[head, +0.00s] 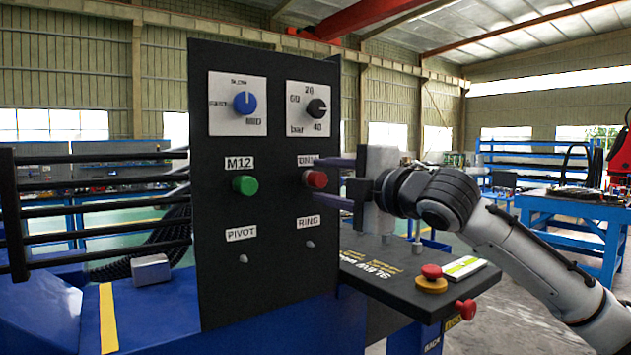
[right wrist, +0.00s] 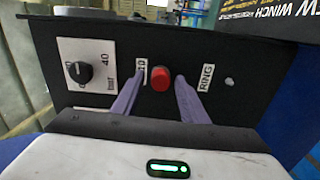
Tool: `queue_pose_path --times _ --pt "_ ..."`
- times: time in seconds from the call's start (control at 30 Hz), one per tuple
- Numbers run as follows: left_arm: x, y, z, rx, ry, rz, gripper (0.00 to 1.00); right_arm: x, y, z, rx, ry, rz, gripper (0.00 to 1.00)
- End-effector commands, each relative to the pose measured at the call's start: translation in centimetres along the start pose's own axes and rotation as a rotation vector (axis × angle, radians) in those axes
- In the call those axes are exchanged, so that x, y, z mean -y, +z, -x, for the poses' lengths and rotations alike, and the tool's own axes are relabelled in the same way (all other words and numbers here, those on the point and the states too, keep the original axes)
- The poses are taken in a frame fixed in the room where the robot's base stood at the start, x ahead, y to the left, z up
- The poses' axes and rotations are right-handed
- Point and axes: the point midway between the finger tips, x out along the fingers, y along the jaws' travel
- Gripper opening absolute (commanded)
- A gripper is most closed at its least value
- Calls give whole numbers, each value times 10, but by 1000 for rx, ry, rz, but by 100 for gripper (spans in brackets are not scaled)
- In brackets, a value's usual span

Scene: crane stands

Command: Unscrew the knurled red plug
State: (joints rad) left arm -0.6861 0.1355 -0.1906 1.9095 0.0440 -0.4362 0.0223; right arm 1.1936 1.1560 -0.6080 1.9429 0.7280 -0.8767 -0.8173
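The knurled red plug (head: 316,179) sticks out of the dark upright panel (head: 270,275), under a partly covered label. It also shows in the right wrist view (right wrist: 160,78). My right gripper (head: 307,178) is at the panel from the right, its two purple fingers spread, one above and one below the plug. In the right wrist view the fingers stand on either side of the plug, with a gap at each side. The gripper is open and holds nothing. My left gripper is not in view.
A green plug (head: 245,185) labelled M12 sits left of the red one. A blue knob (head: 245,103) and a black knob (head: 317,108) are above. A low bench top (head: 400,278) with red buttons (head: 432,271) lies below my right arm. Dark bars (head: 100,205) stand at the left.

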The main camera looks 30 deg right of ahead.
Motion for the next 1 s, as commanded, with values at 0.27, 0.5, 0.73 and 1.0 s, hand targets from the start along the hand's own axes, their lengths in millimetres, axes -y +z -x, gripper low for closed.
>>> queue_pose_path --times 0.27,0.5,0.73,1.0 --pt "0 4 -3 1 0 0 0 2 0 0 -1 -2 -325 40" --pt "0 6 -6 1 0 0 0 3 -2 -1 -2 -3 -632 40" --pt "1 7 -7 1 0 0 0 2 -1 -1 0 -2 -828 40" --pt "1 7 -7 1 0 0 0 2 -2 -1 0 -3 -1193 40"
